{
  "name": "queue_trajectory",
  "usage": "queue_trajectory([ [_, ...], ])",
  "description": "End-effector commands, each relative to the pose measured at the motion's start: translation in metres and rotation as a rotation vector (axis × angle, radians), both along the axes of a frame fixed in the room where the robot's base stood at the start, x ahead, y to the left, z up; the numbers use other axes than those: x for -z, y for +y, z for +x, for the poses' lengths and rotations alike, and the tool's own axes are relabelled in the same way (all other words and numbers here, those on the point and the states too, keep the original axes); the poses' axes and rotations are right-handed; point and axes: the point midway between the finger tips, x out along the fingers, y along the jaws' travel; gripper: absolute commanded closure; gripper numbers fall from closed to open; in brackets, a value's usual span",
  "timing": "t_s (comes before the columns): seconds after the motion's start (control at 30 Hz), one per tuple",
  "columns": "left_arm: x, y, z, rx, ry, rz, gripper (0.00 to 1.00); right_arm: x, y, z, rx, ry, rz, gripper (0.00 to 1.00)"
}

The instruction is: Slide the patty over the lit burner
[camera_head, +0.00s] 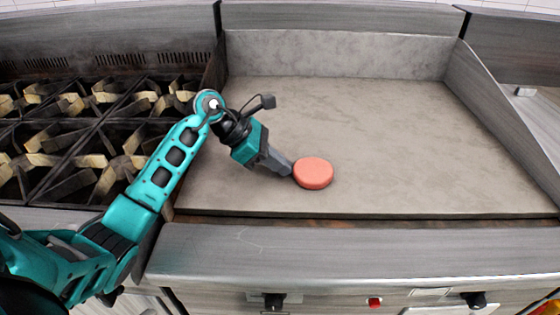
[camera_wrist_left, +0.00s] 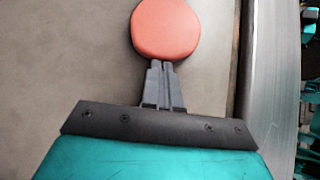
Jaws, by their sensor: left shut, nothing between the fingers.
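The patty (camera_head: 313,173) is a flat pinkish-red disc lying on the grey griddle plate (camera_head: 350,110), near its front edge and left of its middle. My left gripper (camera_head: 289,170) is shut and empty, with its fingertips at the patty's left side. In the left wrist view the patty (camera_wrist_left: 165,28) lies just past the closed fingertips (camera_wrist_left: 160,66); they look to be touching it or very nearly so. A small red light (camera_head: 375,303) shows on the front panel between two dark knobs. No flame is visible on the griddle. My right gripper is not in view.
Burner grates (camera_head: 80,130) fill the left side. A raised metal divider stands between them and the griddle. A back wall (camera_head: 340,52) and a right side wall (camera_head: 505,105) bound the plate. The plate right of and behind the patty is clear.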

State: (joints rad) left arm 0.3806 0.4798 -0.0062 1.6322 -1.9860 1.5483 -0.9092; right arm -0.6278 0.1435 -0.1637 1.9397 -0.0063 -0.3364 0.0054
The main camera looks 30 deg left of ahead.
Motion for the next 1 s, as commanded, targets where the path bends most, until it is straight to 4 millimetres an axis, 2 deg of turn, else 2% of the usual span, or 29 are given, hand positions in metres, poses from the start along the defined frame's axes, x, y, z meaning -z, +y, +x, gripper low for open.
queue_trajectory([
  [0.47, 0.001, -0.008, 0.004, 0.001, -0.001, 0.0, 1.0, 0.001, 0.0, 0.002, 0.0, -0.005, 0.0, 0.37],
  [0.67, 0.002, -0.04, 0.022, 0.004, -0.002, 0.001, 1.0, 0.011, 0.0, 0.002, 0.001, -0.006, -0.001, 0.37],
  [1.0, 0.002, -0.113, 0.059, 0.004, -0.001, -0.001, 1.0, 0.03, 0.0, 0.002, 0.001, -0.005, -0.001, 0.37],
])
